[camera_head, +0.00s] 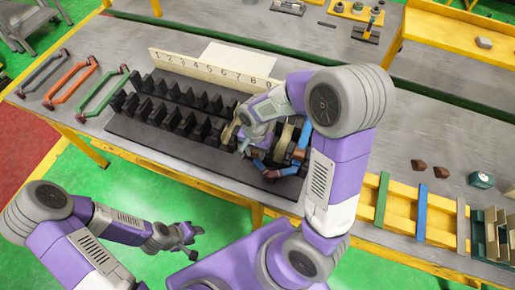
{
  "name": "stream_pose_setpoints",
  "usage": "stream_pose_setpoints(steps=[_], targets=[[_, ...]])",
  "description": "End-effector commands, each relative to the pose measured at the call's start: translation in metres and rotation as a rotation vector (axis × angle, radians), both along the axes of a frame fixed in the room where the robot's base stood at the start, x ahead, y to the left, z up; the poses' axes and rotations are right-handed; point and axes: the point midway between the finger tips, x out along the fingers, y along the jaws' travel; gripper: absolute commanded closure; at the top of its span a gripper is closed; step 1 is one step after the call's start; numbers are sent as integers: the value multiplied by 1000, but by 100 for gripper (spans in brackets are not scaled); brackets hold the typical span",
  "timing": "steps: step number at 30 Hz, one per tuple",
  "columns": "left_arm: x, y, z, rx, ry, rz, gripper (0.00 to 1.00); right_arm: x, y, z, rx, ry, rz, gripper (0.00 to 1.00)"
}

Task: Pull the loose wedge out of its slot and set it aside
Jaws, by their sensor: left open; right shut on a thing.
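The stator (163,101) is a dark block with rows of black teeth and slots on a dark base plate, at the middle of the bench. A numbered cream strip (205,70) stands along its back edge. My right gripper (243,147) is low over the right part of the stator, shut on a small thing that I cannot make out. A tan piece (230,128) shows beside its fingers; I cannot tell whether it is the loose wedge. Coils in tan, blue and orange lie under my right arm, partly hidden by it. My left gripper (192,234) is open and empty, in front of the bench.
Grey, orange and green handle-shaped pieces (71,85) lie at the bench's left. At the right are a yellow rack (403,209) with coloured strips, small brown blocks (419,165) and a teal-and-white box (481,180). A white sheet (237,59) lies behind the numbered strip.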

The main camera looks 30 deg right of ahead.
Motion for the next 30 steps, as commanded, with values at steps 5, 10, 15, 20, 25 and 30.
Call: stream_pose_setpoints(steps=[5, 10, 15, 20, 25, 30], targets=[[0, 0, 0, 0, 0, 0, 57, 0, 0, 0, 0, 0, 0, 51], [0, 0, 0, 0, 0, 0, 57, 0, 0, 0, 0, 0, 0, 35], [0, 0, 0, 0, 0, 0, 57, 0, 0, 0, 0, 0, 0, 35], [0, 0, 2, 0, 0, 0, 57, 1, 0, 10, 1, -2, 0, 35], [0, 0, 8, 0, 0, 0, 57, 1, 0, 40, 1, -6, -1, 35], [0, 0, 12, 0, 0, 0, 57, 1, 0, 65, 1, -3, -1, 35]])
